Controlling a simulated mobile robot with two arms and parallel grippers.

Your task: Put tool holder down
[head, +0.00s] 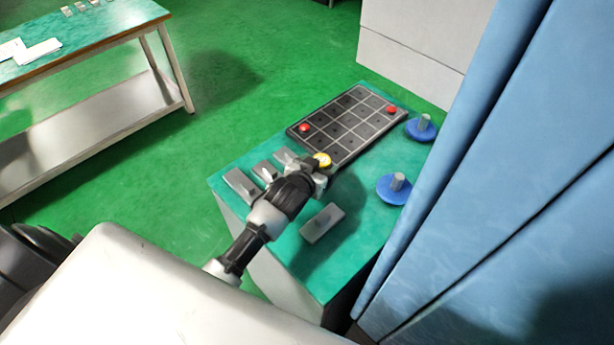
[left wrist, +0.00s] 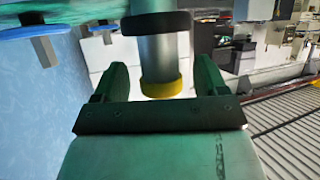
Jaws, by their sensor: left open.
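The tool holder (left wrist: 160,52) is a grey cylinder with a yellow end and a dark collar, seen upside down in the left wrist view. Its yellow top (head: 322,159) shows in the head view at the near edge of the black grid board (head: 335,147). My left gripper (head: 318,172) is open, and its fingers (left wrist: 160,78) stand on both sides of the cylinder with gaps visible. The holder's foot is hidden in the head view, so I cannot tell exactly what it rests on. My right gripper is not in view.
The grid board lies on a teal-topped cabinet (head: 345,235) and bears two red round pieces (head: 304,128). Several grey blocks (head: 322,222) lie around my arm. Two blue discs with grey stubs (head: 394,189) stand at the right, near a blue panel (head: 500,190). A table (head: 90,45) stands far left.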

